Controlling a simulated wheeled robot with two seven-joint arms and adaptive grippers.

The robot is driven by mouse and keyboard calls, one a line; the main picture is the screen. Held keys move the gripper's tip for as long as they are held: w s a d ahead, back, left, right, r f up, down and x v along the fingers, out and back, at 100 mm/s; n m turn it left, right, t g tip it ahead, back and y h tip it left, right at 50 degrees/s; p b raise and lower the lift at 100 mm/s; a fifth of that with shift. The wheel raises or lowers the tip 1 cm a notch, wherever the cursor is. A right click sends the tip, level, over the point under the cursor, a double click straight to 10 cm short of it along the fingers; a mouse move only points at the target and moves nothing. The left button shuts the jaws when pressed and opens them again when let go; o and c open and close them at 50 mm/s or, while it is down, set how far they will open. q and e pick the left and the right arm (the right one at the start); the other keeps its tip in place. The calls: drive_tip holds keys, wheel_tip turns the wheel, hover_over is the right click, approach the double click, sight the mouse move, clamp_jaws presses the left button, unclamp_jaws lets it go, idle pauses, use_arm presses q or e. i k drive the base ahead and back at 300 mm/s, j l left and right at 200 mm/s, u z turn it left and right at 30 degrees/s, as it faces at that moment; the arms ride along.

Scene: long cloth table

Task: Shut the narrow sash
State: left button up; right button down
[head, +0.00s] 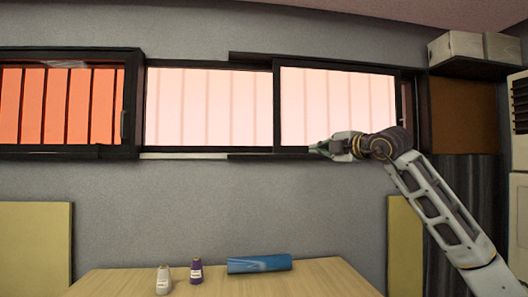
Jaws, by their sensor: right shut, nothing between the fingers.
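A dark-framed window band runs along the grey wall. The right-hand sash (338,106) has a pale pink pane and a dark frame. A similar pale pane (208,106) lies to its left. At the far left a dark-framed section (132,95) shows vivid orange slats and a small upright handle; the picture edge cuts it off. I cannot tell which one is the narrow sash. My right gripper (319,149) is shut and empty, at the lower rail of the right-hand sash, pointing left. I cannot tell whether it touches the rail. My left gripper is out of view.
A wooden table (220,285) stands below, with a white spool (163,281), a purple spool (196,271) and a blue roll (259,264) on it. White boxes (457,46) sit on a shelf at upper right. The wall between window and table is clear.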

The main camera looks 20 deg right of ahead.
sight(312, 101)
drive_tip(key=i+j, duration=0.1)
drive_tip(key=i, duration=0.95)
